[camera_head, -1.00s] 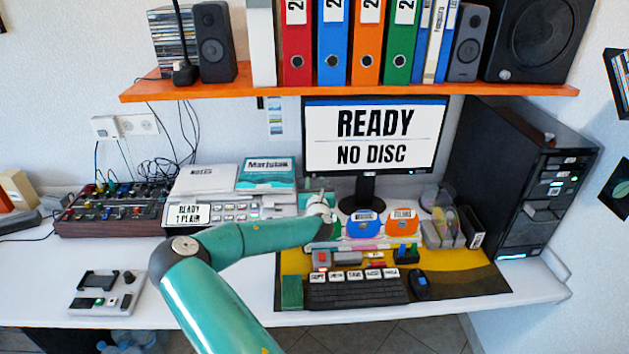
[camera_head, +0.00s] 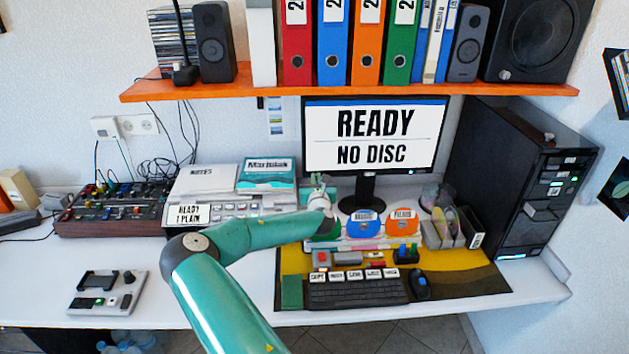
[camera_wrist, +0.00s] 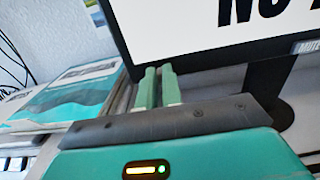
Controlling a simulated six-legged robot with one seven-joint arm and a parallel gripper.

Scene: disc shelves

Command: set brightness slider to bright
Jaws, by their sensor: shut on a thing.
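The monitor (camera_head: 372,137) stands at the back of the desk and reads "READY NO DISC". My gripper (camera_head: 318,181) is at the monitor's lower left edge in the head view. In the wrist view my gripper (camera_wrist: 158,86) has its two green fingers close together, with the tips at the dark lower bezel of the monitor (camera_wrist: 195,55). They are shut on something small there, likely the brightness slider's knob. The knob and its scale are hidden by the fingers, so I cannot read the setting.
Teal and white boxes (camera_head: 265,175) stand left of the gripper on a grey unit. Blue and orange discs (camera_head: 364,226) stand upright below the monitor. A keyboard (camera_head: 357,292) lies in front. An orange shelf (camera_head: 350,91) runs above.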

